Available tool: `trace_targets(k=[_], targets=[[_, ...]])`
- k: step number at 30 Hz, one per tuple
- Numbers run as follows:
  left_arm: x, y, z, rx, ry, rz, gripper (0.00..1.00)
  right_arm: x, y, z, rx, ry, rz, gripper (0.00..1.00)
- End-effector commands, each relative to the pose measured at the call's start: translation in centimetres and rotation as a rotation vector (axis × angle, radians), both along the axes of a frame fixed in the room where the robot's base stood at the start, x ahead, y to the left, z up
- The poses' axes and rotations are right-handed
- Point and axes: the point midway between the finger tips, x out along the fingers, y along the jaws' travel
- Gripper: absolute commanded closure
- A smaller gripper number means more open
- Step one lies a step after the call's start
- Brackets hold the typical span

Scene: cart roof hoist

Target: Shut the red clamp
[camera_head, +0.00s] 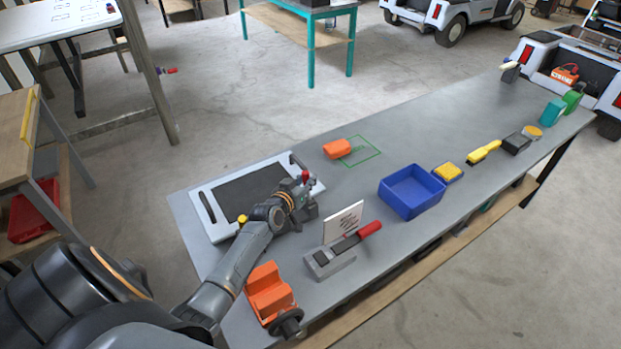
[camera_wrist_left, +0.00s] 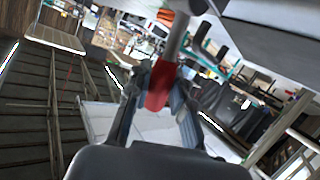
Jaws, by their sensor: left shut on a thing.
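The red clamp's handle (camera_head: 305,177) stands up at the right end of a white panel with a dark middle (camera_head: 207,208), on the grey workbench. My left gripper (camera_head: 299,192) is at that end of the panel, and its arm comes in from the lower left. In the left wrist view the red handle (camera_wrist_left: 160,86) sits between the two fingers of my left gripper (camera_wrist_left: 157,110), which is shut on it. The handle's metal shaft runs up from it. The clamp's base is mostly hidden by my gripper in the head view. My right gripper is not in view.
A yellow knob (camera_head: 242,219) is at the panel's front edge. An orange block (camera_head: 337,149), a blue bin (camera_head: 412,191), a white card (camera_head: 343,222), a grey block with a red handle (camera_head: 370,228) and an orange vise (camera_head: 268,290) are nearby.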

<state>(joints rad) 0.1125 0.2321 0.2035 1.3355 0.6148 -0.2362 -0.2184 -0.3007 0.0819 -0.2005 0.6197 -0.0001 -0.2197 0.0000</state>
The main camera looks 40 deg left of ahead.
Motion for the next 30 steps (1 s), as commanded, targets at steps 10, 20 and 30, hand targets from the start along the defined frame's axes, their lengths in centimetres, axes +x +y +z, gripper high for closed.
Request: trace_targets(k=[10,20,30], targets=[[0.9,2.2,-1.3,-0.301,0.126,0.0,1.0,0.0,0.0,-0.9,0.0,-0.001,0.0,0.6],[1.6,3.8,-3.3,-0.589,0.242,0.001,1.0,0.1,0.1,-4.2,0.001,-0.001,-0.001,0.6],[2.0,4.7,-4.9,-0.824,0.339,0.002,1.0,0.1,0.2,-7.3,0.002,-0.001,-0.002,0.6]])
